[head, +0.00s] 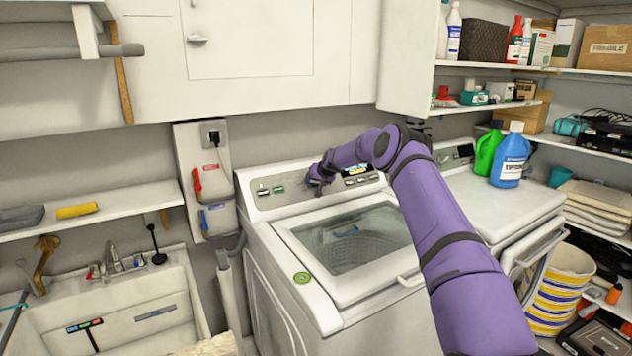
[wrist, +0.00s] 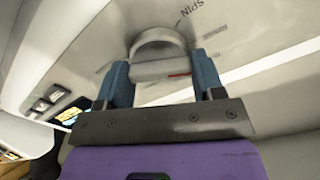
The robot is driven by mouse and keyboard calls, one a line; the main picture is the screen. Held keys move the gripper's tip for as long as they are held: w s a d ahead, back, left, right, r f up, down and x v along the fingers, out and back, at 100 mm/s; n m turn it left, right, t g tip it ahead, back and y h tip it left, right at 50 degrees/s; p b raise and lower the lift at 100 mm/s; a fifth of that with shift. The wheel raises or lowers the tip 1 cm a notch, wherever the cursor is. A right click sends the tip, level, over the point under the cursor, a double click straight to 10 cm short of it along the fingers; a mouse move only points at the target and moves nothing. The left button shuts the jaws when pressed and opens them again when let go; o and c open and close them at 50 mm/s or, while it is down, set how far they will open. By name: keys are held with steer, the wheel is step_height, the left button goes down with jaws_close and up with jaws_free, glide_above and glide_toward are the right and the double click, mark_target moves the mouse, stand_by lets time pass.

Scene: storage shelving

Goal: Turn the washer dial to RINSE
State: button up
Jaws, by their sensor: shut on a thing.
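The washer (head: 335,262) is a white top-loader with a glass lid and a control panel along its back. In the wrist view its dial (wrist: 157,50) is a round pale knob with a raised bar across it and a small red mark near the bar's right end. The word SPIN is printed above right of the dial, and RINSE farther right. My gripper (wrist: 163,85) has its two blue-grey fingers on either side of the bar, shut on the dial. In the head view my gripper (head: 318,180) is at the panel and hides the dial.
My purple arm reaches across the right side of the washer. A second white machine (head: 490,207) stands right, with a green jug (head: 487,152) and a blue jug (head: 510,158) on top. A sink (head: 125,305) is left. White cabinets (head: 250,50) hang above.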

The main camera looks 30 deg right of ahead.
steer(key=shift+n, duration=1.3)
steer(key=o, duration=0.9)
steer(key=v, duration=1)
steer(key=shift+s+r, duration=0.25)
steer(key=shift+s, duration=0.05)
